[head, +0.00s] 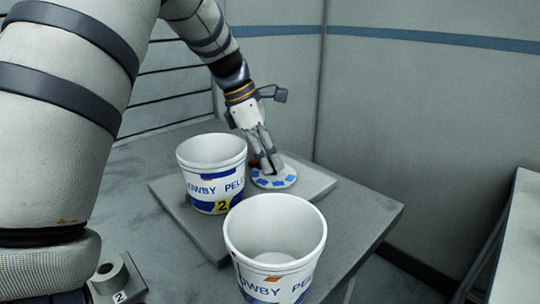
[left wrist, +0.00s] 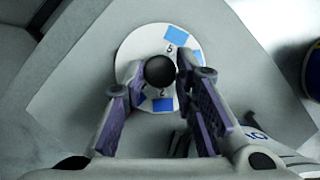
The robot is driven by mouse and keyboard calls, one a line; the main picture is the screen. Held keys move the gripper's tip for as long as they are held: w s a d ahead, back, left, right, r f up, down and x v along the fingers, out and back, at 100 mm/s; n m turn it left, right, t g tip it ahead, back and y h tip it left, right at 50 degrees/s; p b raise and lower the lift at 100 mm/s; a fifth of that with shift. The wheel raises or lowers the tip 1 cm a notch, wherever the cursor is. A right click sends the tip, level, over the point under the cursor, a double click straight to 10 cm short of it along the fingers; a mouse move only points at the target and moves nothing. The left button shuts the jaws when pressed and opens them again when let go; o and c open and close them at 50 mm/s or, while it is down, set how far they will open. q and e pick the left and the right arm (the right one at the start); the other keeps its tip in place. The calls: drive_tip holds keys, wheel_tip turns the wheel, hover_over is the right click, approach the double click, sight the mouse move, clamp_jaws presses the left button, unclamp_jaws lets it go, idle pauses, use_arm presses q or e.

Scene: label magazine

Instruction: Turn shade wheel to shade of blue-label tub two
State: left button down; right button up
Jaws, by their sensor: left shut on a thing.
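The shade wheel (head: 284,181) is a white disc with blue patches, lying on a grey board on the table. In the left wrist view the wheel (left wrist: 136,42) shows a dark round knob (left wrist: 160,71) at its centre and numbers beside its patches; a 5 and a 2 can be read. My left gripper (head: 268,168) reaches down to the wheel, its fingers (left wrist: 158,78) shut on the knob. The blue-label tub two (head: 212,150), white with a yellow 2 tag, stands upright just left of the wheel. My right gripper is not in view.
A second white tub (head: 275,225) with a blue label and an orange mark stands nearer, its number not readable. A grey roll on a holder marked 2 (head: 112,277) is at the lower left. The grey board (head: 318,182) is bare right of the wheel. Walls close off the back.

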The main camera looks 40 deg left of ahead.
use_arm(q)
drive_tip(key=c, duration=1.3)
unclamp_jaws()
drive_tip(key=shift+s+f, duration=0.1)
drive_tip(key=shift+f, duration=0.05)
drive_tip(key=v, duration=1.2)
